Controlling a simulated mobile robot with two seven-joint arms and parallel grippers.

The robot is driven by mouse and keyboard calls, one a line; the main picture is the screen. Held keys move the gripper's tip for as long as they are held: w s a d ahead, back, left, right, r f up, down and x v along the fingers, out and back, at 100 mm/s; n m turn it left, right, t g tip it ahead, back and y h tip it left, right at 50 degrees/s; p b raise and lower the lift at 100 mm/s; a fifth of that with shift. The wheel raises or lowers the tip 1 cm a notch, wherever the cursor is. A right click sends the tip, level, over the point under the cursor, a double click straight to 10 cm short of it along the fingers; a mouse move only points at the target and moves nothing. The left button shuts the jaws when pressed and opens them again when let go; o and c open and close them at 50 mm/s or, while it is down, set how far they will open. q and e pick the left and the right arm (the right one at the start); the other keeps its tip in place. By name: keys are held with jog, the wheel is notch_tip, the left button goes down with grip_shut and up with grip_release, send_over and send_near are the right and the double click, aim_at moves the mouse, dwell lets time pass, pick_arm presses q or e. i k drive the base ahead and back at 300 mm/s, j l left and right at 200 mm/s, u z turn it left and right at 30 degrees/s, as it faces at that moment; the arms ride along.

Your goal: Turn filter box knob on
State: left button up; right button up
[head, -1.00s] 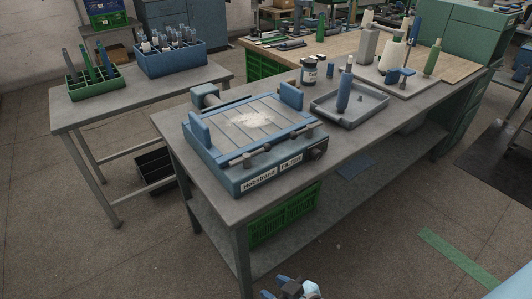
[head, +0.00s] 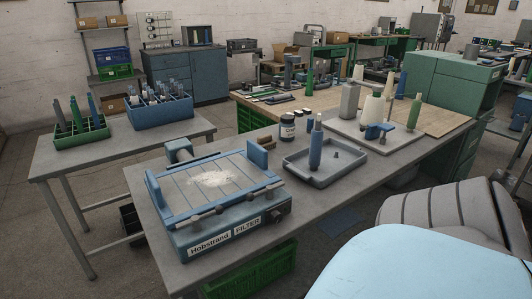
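The blue filter box (head: 190,243), labelled "Hobstrand" and "FILTER", sits on the near end of the grey table. Its slatted top carries a patch of pale fluff (head: 214,179). A dark round knob (head: 283,208) shows at the right end of its front face; which way it is set is too small to tell. Neither gripper is in view. A large light-blue and grey ribbed part of my arm fills the lower right and hides the floor there.
A side table (head: 60,160) at left holds a green crate (head: 80,139) and a blue crate (head: 158,113). Bare tabletop lies before the tray.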

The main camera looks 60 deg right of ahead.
aim_at(276, 217)
jog(key=k+l+u, duration=0.95)
jog(key=k+l, duration=0.45)
jog(key=k, duration=0.1)
